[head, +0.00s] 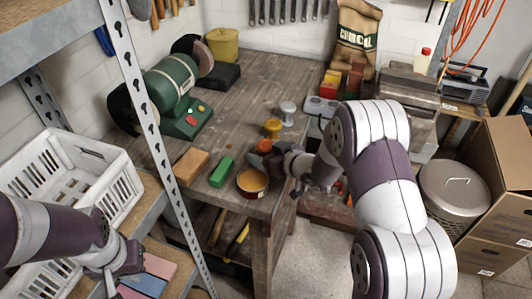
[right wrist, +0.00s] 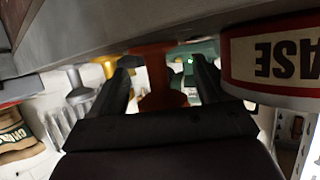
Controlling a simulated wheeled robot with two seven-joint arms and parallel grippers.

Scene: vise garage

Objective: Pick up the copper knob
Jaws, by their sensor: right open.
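The copper knob (head: 265,146) stands on the workbench near its front edge, behind the grease tin. In the right wrist view, which is upside down, the copper knob (right wrist: 155,78) shows between the two open fingers of my right gripper (right wrist: 162,75), with gaps on both sides. In the head view my right gripper (head: 277,153) comes in from the right, low over the bench, and partly hides the knob. My left gripper (head: 125,260) is at the lower left by the shelf; its fingers are not clear.
A yellow knob (head: 272,127) and a grey knob (head: 287,112) stand behind the copper one. The grease tin (head: 252,184) is close in front, with a green block (head: 221,172) and a wooden block (head: 190,166) to its left. A green grinder (head: 175,90) stands further back.

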